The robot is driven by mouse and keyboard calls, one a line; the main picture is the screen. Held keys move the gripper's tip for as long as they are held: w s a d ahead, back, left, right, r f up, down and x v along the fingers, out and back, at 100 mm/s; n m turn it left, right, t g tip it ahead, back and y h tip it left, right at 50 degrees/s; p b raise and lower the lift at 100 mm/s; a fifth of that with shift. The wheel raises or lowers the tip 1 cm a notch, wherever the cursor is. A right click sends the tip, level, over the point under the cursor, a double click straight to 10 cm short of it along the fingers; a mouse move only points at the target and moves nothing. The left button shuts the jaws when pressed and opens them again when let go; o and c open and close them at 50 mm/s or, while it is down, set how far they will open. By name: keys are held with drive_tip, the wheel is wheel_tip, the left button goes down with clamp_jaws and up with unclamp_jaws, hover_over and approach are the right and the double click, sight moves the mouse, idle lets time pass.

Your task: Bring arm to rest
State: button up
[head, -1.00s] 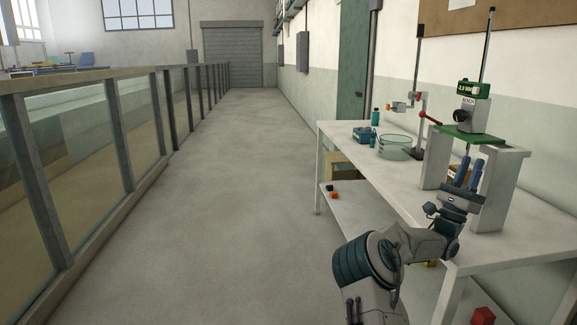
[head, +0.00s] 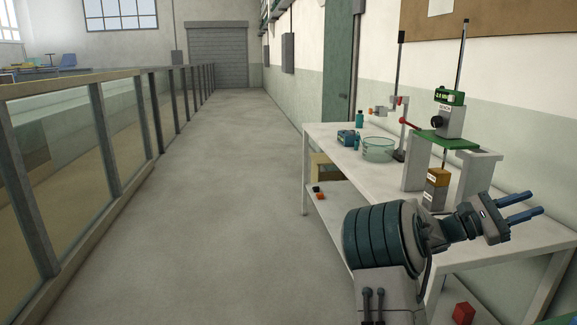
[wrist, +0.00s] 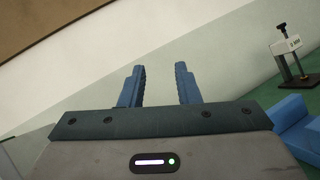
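My gripper (head: 526,206) is at the right in the head view, above the near right part of the white workbench, with its two blue fingers pointing right. In the wrist view my gripper (wrist: 160,82) shows its fingers parallel with a clear gap between them. It is open and nothing is between the fingers. The wrist camera faces the pale wall and the brown board (wrist: 60,25). My arm is raised and bent beside the bench's front edge.
A red block (head: 463,313) lies low under the bench. The floor aisle (head: 220,200) is clear beside the glass railing (head: 90,150).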

drive_tip(key=s+a+f+m+t+y+p, duration=0.2)
drive_tip(key=s+a+f+m+y+p, duration=0.25)
drive_tip(key=s+a+f+y, duration=0.5)
drive_tip(key=s+a+r+m+t+y+p, duration=0.1)
drive_tip(key=s+a+t+y+p, duration=0.1)
drive_tip(key=a, duration=0.8)
drive_tip(key=s+a+r+m+t+y+p, duration=0.1)
drive_tip(key=s+a+y, duration=0.4)
drive_tip(key=a, duration=0.5)
drive_tip(key=s+a+m+t+y+p, duration=0.2)
drive_tip(key=a+y, duration=0.4)
drive_tip(key=a, duration=0.4)
drive_tip(key=shift+s+r+m+t+p, duration=0.45)
drive_tip(key=shift+s+t, duration=0.3)
drive_tip(key=shift+t, duration=0.45)
